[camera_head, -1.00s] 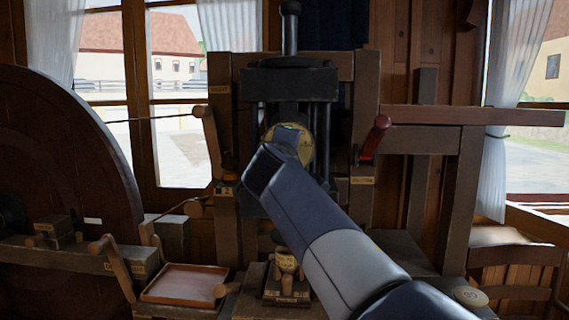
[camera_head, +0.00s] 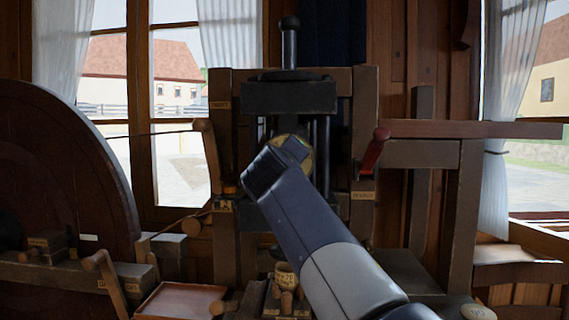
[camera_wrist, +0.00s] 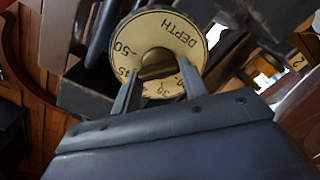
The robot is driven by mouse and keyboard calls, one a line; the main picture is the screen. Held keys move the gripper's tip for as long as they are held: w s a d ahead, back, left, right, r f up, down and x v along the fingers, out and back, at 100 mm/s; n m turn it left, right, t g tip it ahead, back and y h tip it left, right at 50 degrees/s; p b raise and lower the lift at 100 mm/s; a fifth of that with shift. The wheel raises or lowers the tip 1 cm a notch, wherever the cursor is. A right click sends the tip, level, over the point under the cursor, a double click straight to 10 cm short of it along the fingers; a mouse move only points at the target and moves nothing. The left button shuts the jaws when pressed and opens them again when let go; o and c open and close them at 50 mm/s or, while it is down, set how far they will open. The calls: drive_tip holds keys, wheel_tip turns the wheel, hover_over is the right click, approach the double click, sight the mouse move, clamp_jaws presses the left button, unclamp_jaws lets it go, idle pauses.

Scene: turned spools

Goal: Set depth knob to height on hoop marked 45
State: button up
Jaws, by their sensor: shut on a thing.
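The 45 mark (camera_wrist: 122,74) is at the lower left of the dial, partly behind a finger. I cannot tell which mark the knob points to. In the head view my gripper (camera_head: 292,148) covers much of the dial (camera_head: 309,162).
The dial sits on a dark upright press (camera_head: 290,97) in a wooden frame. A red-handled lever (camera_head: 374,152) is to its right and a wooden lever (camera_head: 208,150) to its left. A large dark wheel (camera_head: 60,170) and a shallow tray (camera_head: 182,301) are at the left.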

drive_tip(key=shift+f, duration=0.1)
drive_tip(key=o, duration=1)
drive_tip(key=s+b, duration=0.2)
drive_tip(key=s, duration=0.8)
drive_tip(key=shift+s+a, duration=0.15)
drive_tip(key=shift+s, duration=0.25)
drive_tip(key=w+p, duration=0.2)
drive_tip(key=w, duration=0.9)
drive_tip(key=shift+s, duration=0.1)
